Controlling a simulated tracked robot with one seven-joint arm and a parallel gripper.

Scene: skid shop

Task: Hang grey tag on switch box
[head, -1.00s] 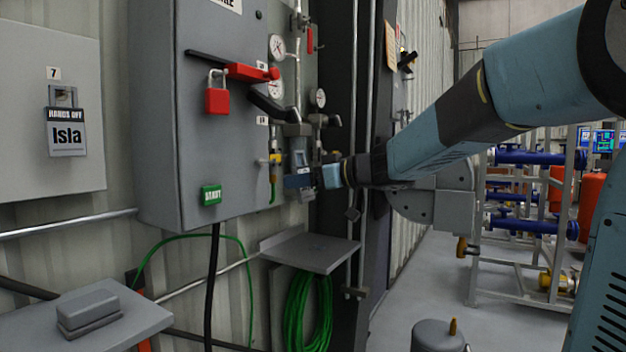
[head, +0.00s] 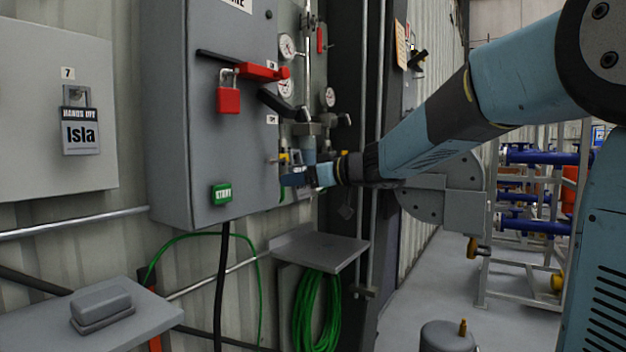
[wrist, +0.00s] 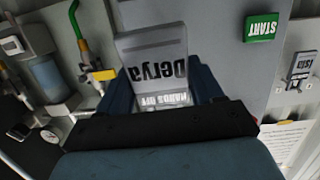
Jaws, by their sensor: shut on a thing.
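The switch box (head: 200,130) is a grey cabinet on the wall in the head view. It has a red handle (head: 255,71), a red padlock (head: 229,98) hanging from that handle, and a green START button (head: 222,194). My gripper (head: 292,180) is just right of the box's right edge, at about the button's height. In the wrist view, my gripper (wrist: 162,85) is shut on a grey tag (wrist: 152,62) reading "Derya" and "HANDS OFF", upside down there. The tag is hard to make out in the head view. The START button (wrist: 262,27) shows at upper right in the wrist view.
Gauges (head: 287,46) and pipework with a yellow valve crowd the wall right of the box. An "Isla" tag (head: 80,132) hangs on the left panel under number 7. A small shelf (head: 318,250) with a coiled green hose (head: 316,312) is below my gripper.

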